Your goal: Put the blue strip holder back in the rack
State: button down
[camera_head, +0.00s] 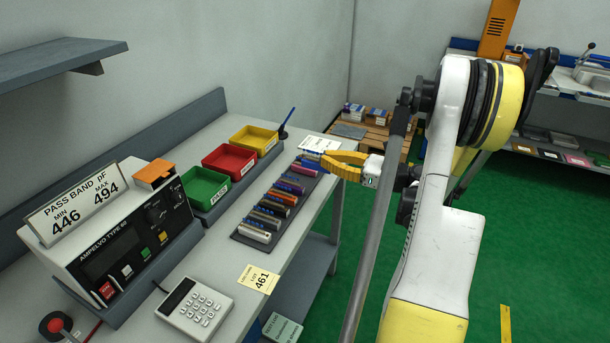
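The rack (243,238) is a dark tray lying along the right side of the bench, with several strip holders in a row, from pale grey at the near end through brown, orange and purple. A blue strip holder (309,157) shows at the far end of the row, close to my gripper's tips; I cannot tell whether it is seated in the rack. My gripper (325,160) has yellow fingers pointing left over the rack's far right end. The fingers look close together at the tips, and I cannot tell whether anything is between them.
Green (203,187), red (229,161) and yellow (254,140) bins stand left of the rack. A meter with a pass-band sign (77,203), a calculator (195,308) and a lot card (259,278) are nearer. A white label (320,143) lies beyond the rack. Green floor is right of the bench.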

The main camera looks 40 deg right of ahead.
jog(key=w+f+b, duration=0.1)
jog(key=w, duration=0.1)
jog(key=w+f, duration=0.2)
jog(key=w, duration=0.1)
jog(key=w+f+b, duration=0.1)
jog(key=w+f, duration=0.1)
jog(key=w, duration=0.1)
jog(key=shift+a+b, duration=0.2)
jog(key=shift+b, duration=0.1)
notch_tip(320, 180, down, 4)
jog(key=shift+d+f+b, duration=0.1)
jog(key=shift+b, duration=1.1)
jog(key=c, duration=2)
grip_release()
jog(key=o, duration=0.4)
